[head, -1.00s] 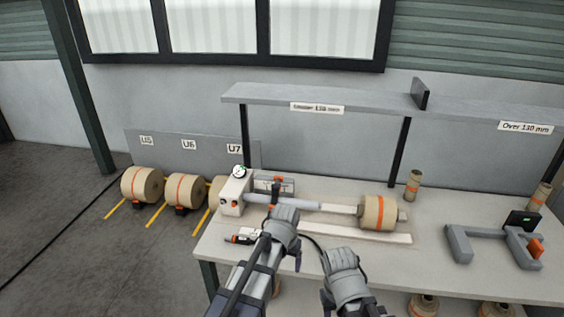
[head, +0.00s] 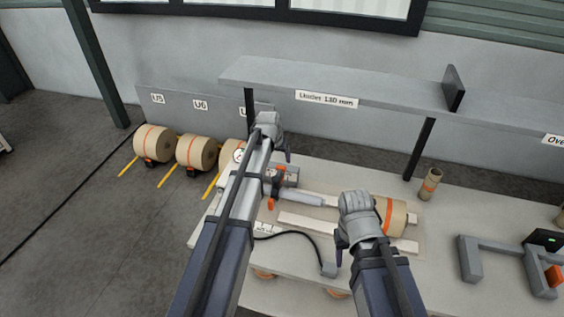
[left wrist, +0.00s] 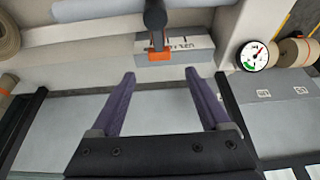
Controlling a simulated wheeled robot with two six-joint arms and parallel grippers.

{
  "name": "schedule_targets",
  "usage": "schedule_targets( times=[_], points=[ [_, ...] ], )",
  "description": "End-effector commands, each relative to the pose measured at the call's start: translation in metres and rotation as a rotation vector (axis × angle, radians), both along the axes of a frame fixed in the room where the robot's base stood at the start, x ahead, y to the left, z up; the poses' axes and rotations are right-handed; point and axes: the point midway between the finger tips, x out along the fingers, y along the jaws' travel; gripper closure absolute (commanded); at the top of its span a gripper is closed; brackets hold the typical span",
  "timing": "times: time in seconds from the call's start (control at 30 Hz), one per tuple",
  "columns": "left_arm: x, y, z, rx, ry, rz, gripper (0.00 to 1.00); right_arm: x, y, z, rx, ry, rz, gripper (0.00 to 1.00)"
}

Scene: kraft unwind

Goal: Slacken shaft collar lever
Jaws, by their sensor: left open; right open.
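The shaft (head: 300,198) runs from the unwind stand toward a kraft roll (head: 392,215). A dark collar with an orange-tipped lever (head: 271,203) sits around it. In the left wrist view the dark lever's orange end (left wrist: 160,57) shows in front of a grey labelled block (left wrist: 185,52). My left gripper (head: 270,128) is raised beyond the shaft, near the shelf post. In its wrist view the two purple fingers (left wrist: 163,92) are wide apart and empty, apart from the lever. My right gripper (head: 352,208) is open over the bench, in front of the kraft roll; it hides part of it.
A shelf (head: 350,90) stands over the bench's back on dark posts. A pressure gauge (left wrist: 253,55) is right in the wrist view. A grey cradle (head: 500,262) stands at right. Rolls (head: 196,152) lie on the floor at left. A black cable (head: 300,236) crosses the bench.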

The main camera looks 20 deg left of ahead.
Motion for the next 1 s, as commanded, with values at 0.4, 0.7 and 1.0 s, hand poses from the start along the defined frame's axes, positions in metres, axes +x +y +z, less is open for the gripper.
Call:
schedule_targets(
  times=[0.4,0.7,1.0],
  points=[
    [0.013,-0.001,-0.035,0.0,0.001,-0.001,0.2,0.0,0.0,-0.035,-0.001,0.0,0.006,0.5],
    [0.027,-0.002,-0.069,0.0,0.001,-0.001,0.2,0.0,0.0,-0.069,-0.001,0.0,0.005,0.5],
    [0.029,-0.002,-0.072,0.0,0.001,-0.001,0.2,0.0,0.0,-0.072,-0.001,0.0,0.005,0.5]
  ],
)
